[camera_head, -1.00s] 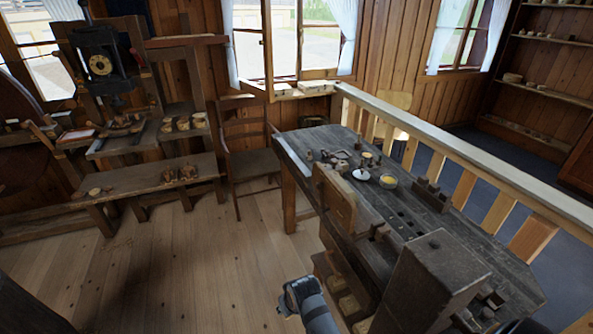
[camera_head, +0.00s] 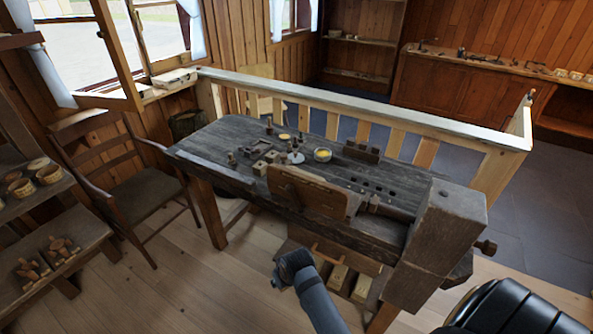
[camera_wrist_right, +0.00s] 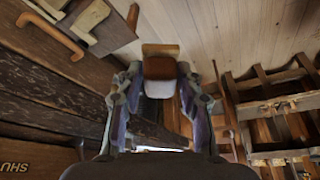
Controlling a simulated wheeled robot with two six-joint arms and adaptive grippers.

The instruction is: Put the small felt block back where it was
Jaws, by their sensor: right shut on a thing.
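In the right wrist view, my right gripper (camera_wrist_right: 161,84) is shut on a small block (camera_wrist_right: 161,66) with a tan end and a darker brown face. I take it to be the felt block. It is held off the bench, with floorboards behind it. In the head view I cannot make out the block or the right gripper. A grey arm part of mine shows low in the middle there, and a black part of mine at the bottom right. My left gripper is not in view.
The workbench (camera_head: 225,140) carries small turned pieces, blocks, a white saucer (camera_head: 296,158), a yellow-filled dish (camera_head: 322,155) and a dark holed block (camera_head: 361,151). A large wooden vise (camera_head: 446,235) stands at its right end. A chair (camera_head: 145,190) is at left; a railing (camera_head: 400,112) runs behind.

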